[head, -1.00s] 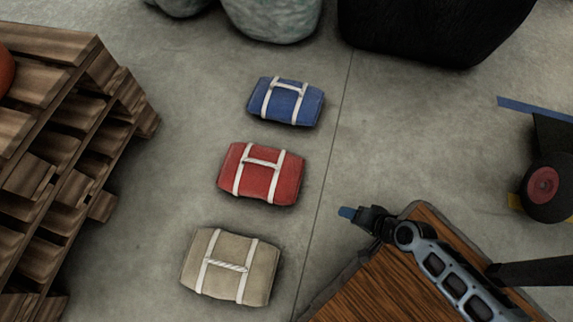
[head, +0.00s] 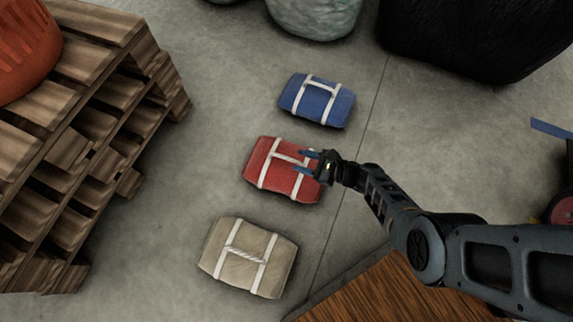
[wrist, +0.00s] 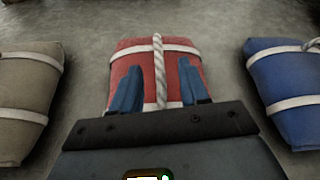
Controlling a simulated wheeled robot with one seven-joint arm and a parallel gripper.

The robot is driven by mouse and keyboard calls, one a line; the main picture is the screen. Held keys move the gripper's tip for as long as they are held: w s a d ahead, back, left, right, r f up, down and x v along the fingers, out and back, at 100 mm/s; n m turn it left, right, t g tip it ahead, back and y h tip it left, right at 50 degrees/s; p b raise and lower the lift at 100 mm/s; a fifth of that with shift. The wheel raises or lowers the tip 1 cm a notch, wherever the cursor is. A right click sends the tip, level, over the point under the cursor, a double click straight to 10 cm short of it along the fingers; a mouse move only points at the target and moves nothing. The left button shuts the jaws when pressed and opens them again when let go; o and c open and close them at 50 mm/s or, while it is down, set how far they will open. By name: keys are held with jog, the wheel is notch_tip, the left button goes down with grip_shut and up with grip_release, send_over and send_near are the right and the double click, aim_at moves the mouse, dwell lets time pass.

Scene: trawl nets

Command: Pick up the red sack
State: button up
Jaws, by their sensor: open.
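The red sack (head: 268,178) lies flat on the concrete floor between two other sacks, with white straps and a white rope handle. My gripper (head: 305,162) is open and empty, and its blue fingers overlap the right part of the red sack in the head view. In the wrist view the red sack (wrist: 180,66) is straight ahead. The rope handle (wrist: 158,65) runs between the two fingers of my gripper (wrist: 160,88). I cannot tell whether the fingers touch the sack or the handle.
A blue sack (head: 325,108) lies behind the red one and a beige sack (head: 222,238) in front. A stack of wooden pallets (head: 100,55) with an orange object (head: 22,50) stands at left. Large dark (head: 470,35) and pale (head: 315,15) bundles stand at the back.

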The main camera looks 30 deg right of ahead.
aim_at(286, 157)
jog(key=b+x, duration=0.1)
jog(key=x, duration=0.2)
jog(key=b+x, duration=0.2)
jog(key=x, duration=0.1)
jog(key=shift+w+a+f, duration=0.15)
jog(key=shift+a+f, duration=0.05)
jog(key=shift+f, duration=0.3)
jog(key=shift+r, duration=0.1)
grip_shut()
dwell(0.8)
jog(key=shift+w+r, duration=0.1)
